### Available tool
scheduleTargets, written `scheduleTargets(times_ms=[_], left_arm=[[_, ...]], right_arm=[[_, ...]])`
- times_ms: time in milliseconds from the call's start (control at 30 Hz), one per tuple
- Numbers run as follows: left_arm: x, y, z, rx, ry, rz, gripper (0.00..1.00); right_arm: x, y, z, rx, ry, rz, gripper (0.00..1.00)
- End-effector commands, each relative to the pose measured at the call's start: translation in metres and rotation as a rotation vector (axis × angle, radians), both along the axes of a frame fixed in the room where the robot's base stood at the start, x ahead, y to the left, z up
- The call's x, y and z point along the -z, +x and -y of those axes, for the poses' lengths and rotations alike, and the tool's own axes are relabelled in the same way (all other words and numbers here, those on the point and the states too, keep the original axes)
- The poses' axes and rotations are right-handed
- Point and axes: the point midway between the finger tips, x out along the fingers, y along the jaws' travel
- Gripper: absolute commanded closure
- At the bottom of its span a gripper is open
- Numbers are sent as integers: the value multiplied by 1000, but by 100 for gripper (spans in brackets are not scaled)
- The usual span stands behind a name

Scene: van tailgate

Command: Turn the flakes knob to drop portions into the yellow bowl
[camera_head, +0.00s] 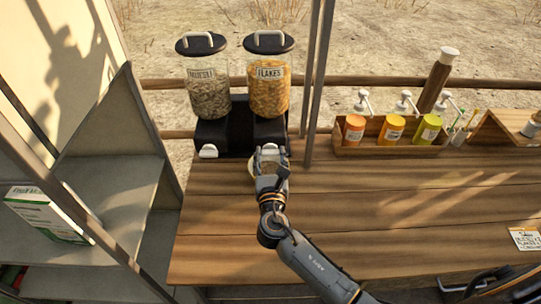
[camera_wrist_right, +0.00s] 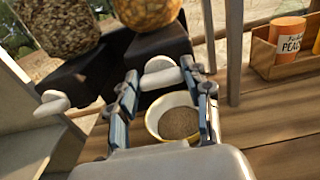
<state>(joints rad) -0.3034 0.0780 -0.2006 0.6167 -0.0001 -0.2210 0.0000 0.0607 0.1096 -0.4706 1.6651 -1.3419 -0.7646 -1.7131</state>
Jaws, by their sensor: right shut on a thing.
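The flakes dispenser (camera_head: 269,85) is a clear jar of orange flakes with a dark lid and a FLAKES label, on a black stand (camera_head: 238,135). Its white knob (camera_wrist_right: 160,77) shows between the fingers in the right wrist view. My right gripper (camera_head: 270,157) is shut on this knob and hides most of it in the head view. The yellow bowl (camera_wrist_right: 152,122) sits on the wooden counter below the knob, behind the fingers. It holds a grey-brown filling; I see no orange flakes in it. In the head view only a bit of its rim shows beside the gripper. My left gripper is out of view.
A muesli dispenser (camera_head: 207,90) stands left of the flakes, with its own white knob (camera_head: 208,151). A thin post (camera_head: 316,90) rises right of the stand. A wooden rack (camera_head: 385,143) holds several pump bottles. The counter (camera_head: 400,220) is mostly clear.

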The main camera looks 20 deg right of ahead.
Motion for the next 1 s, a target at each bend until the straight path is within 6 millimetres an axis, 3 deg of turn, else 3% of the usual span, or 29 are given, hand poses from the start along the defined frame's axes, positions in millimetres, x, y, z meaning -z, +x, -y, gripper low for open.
scheduleTargets(times_ms=[467, 1000], left_arm=[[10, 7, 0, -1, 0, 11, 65], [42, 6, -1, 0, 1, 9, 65]], right_arm=[[2, 0, 1, 0, 135, 40, 83], [4, -1, 2, -1, 611, 177, 83]])
